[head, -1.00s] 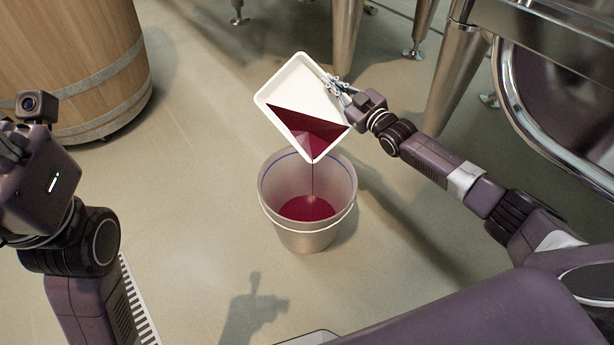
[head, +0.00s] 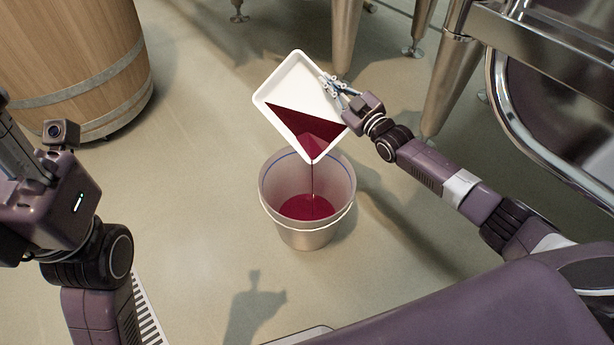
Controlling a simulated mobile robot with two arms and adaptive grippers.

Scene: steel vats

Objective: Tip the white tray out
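The white tray (head: 290,80) is tilted, with its lowest corner pointing down over the bucket. Dark red liquid (head: 312,128) fills its lower part and runs in a thin stream from that corner. My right gripper (head: 335,88) is shut on the tray's right edge. The pale bucket (head: 310,232) stands upright on the floor under the tray, with red liquid (head: 308,207) inside it. My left arm is at the left edge of the head view; its gripper fingers are out of sight.
A wooden barrel (head: 70,60) stands at the upper left. A steel vat (head: 560,90) is at the right, and steel legs (head: 345,35) stand behind the tray. The floor (head: 190,200) left of the bucket is clear.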

